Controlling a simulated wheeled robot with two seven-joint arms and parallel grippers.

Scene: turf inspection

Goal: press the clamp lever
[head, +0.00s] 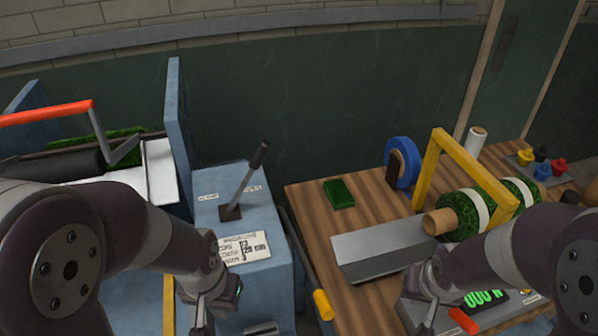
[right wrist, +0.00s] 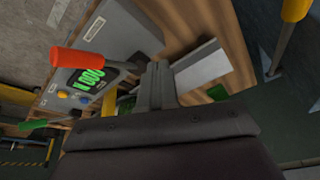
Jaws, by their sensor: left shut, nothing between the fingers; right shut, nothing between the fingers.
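Several handles could be the clamp lever; no readable label settles it. A red-handled lever (right wrist: 77,61) crosses in front of a grey box with a green display in the right wrist view; its red grip (head: 463,321) shows at the bottom right of the head view. My right gripper (right wrist: 157,75) is shut and empty, with its fingers beside this lever; contact cannot be told. A black-gripped lever (head: 248,177) stands tilted on the blue machine. A red bar handle (head: 45,113) is at far left. My left gripper (head: 202,318) is shut and empty, low in front of the blue machine.
The wooden table (head: 318,225) bears a grey metal plate (head: 375,243), a green block (head: 339,194), a blue tape roll (head: 401,160), a yellow frame (head: 470,160) and turf rolls (head: 462,215). The display box (right wrist: 115,40) is close to my right gripper.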

